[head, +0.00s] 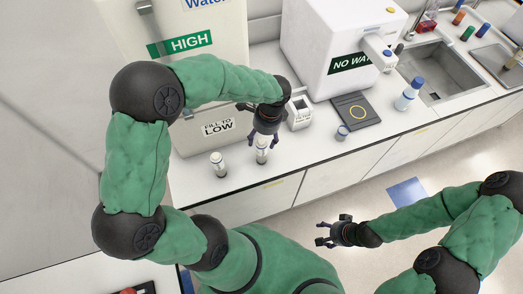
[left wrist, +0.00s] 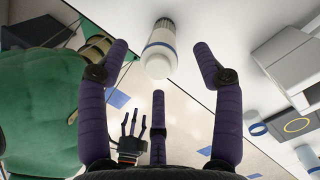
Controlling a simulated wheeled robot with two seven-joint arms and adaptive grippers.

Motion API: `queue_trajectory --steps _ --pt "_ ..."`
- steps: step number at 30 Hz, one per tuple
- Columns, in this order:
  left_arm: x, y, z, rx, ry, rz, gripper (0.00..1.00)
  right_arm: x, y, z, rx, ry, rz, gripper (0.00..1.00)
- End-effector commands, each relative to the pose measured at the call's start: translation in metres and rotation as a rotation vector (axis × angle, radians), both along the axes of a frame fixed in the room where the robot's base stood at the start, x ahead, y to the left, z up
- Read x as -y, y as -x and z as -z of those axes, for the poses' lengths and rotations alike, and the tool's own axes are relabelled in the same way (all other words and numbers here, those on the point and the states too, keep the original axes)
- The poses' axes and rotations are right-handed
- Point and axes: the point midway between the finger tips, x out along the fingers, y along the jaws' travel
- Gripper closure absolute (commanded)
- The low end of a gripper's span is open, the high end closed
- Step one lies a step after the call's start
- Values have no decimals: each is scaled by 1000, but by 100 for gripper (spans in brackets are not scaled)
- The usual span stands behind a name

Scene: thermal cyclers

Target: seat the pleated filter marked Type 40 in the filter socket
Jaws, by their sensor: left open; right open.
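Two small white cylindrical filters stand upright on the counter: a left one (head: 219,166) and a right one (head: 262,155). My left gripper (head: 263,139) is open and points down just above the right filter. In the left wrist view, a white filter (left wrist: 159,55) with a blue band and a ribbed grey end lies between the open fingertips (left wrist: 160,60), with no clear contact. I cannot read a type mark on either filter. A small white open-topped holder (head: 300,114) stands right of the left gripper; I cannot tell whether it is the filter socket. My right gripper (head: 328,234) is open and empty over the floor.
A large white unit (head: 190,85) labelled HIGH and FILL TO LOW stands behind the left gripper. A white machine (head: 330,50), a dark pad (head: 357,111), a blue-capped bottle (head: 408,95), a small blue-topped cup (head: 342,132) and a sink (head: 440,72) are to the right.

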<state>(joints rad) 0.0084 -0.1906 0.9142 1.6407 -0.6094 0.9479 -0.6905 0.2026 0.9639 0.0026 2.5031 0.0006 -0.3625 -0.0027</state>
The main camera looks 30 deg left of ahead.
Motion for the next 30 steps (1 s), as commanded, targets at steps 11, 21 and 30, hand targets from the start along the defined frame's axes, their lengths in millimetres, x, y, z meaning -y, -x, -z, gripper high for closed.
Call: queue_trajectory --steps 11,21,30 --pt "-4 4 43 0 0 0 33 0 0 4 0 0 0 36" --pt "-5 4 52 2 1 0 33 0 0 5 0 0 0 36" --pt "-5 4 52 2 1 0 100 0 0 5 0 0 0 36"
